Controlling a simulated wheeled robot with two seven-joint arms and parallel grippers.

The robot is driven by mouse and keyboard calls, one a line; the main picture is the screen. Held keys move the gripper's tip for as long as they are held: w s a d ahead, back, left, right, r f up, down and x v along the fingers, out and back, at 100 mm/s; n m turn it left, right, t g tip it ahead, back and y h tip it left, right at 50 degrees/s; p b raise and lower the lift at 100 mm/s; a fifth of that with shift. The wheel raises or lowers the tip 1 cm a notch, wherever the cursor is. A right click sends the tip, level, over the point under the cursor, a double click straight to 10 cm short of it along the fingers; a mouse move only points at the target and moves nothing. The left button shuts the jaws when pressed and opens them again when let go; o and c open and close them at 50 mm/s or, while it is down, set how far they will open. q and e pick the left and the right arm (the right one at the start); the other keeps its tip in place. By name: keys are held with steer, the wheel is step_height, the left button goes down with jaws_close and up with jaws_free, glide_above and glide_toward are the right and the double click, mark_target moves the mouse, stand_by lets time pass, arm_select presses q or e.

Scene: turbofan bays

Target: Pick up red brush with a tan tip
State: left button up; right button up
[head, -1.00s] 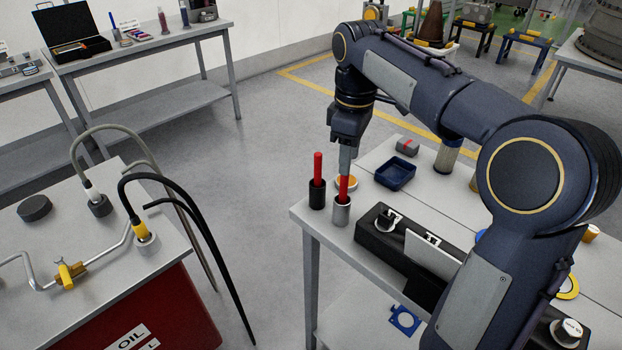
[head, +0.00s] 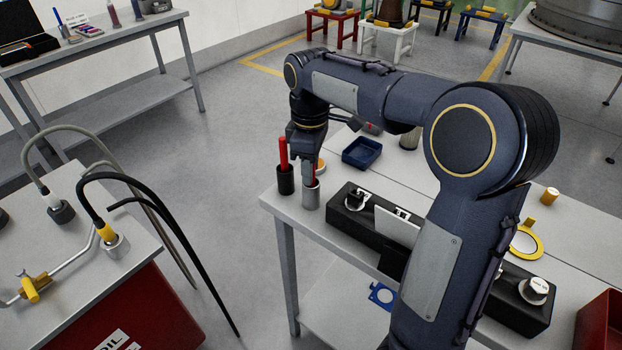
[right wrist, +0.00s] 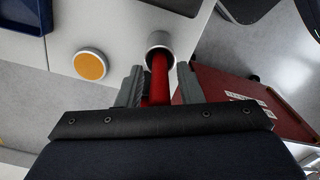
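A red brush handle stands in a silver cup (head: 311,196) at the table's near left corner. In the right wrist view the red handle (right wrist: 160,78) rises out of the silver cup (right wrist: 160,43). My right gripper (right wrist: 160,88) has one finger on each side of this handle, with a gap showing beside it, so it looks open around it. In the head view the right gripper (head: 307,178) hides most of that handle. A second red handle (head: 283,153) stands in a black cup (head: 285,181) just left. No tan tip shows on either. My left gripper is out of view.
A blue tray (head: 361,153) and an orange-topped round container (right wrist: 91,65) are close by. A long black holder (head: 345,215) lies to the right of the cups. A cart with curved hoses (head: 160,215) stands left, across open floor.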

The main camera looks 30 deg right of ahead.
jaws_close()
step_height(320, 180, up, 10)
steer(key=shift+r+p, duration=0.1)
steer(key=shift+p, duration=0.5)
